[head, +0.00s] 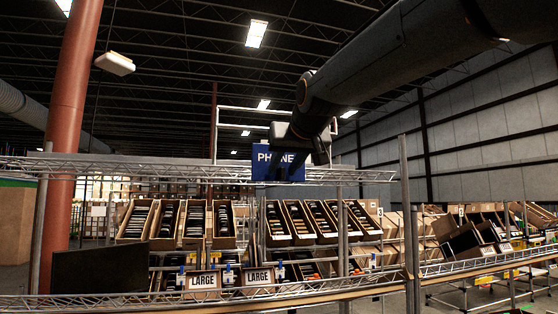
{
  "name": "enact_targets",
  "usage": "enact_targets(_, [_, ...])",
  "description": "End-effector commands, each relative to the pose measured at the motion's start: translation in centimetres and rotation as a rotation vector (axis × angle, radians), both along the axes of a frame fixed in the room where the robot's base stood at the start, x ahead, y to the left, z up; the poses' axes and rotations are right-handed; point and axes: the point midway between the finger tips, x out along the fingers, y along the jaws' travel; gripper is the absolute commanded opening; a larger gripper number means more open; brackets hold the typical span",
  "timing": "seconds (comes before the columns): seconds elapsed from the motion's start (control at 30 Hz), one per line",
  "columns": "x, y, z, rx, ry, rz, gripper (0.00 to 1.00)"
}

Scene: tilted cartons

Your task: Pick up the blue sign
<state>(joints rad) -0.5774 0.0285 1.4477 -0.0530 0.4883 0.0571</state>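The blue sign (262,158) with white lettering, of which "PHONE" partly shows, stands at the top wire shelf near the middle of the head view. My arm reaches down from the upper right. My gripper (287,170) is dark and overlaps the right part of the sign, hiding some of its letters. The fingers are small and dark here, so I cannot tell whether they are open, shut or touching the sign.
The wire shelf (110,166) runs across the view, with metal posts beside it. Tilted cartons (135,221) of dark items sit below. "LARGE" labels (203,281) hang at the lower shelf. A red column (71,110) stands at left. The space above the shelf is mostly open.

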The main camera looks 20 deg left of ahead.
Motion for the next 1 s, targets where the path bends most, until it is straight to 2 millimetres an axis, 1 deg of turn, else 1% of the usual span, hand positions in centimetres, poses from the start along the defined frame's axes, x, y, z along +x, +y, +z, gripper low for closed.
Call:
enact_targets(0.23, [0.25,0.09,-0.15,0.000,0.000,0.000,0.33])
enact_targets(0.27, [0.25,0.09,-0.15,0.000,0.000,0.000,0.31])
enact_targets(0.4, [0.24,0.10,-0.15,0.000,0.000,0.000,0.07])
enact_targets(0.43, [0.24,0.10,-0.15,0.000,0.000,0.000,0.02])
enact_targets(0.47, [0.22,0.10,-0.14,0.000,0.000,0.000,0.00])
enact_targets(0.83, [0.18,0.05,-0.01,0.001,-0.002,-0.001,0.00])
enact_targets(1.0, [-0.35,-0.29,0.63,0.002,-0.003,0.000,0.00])
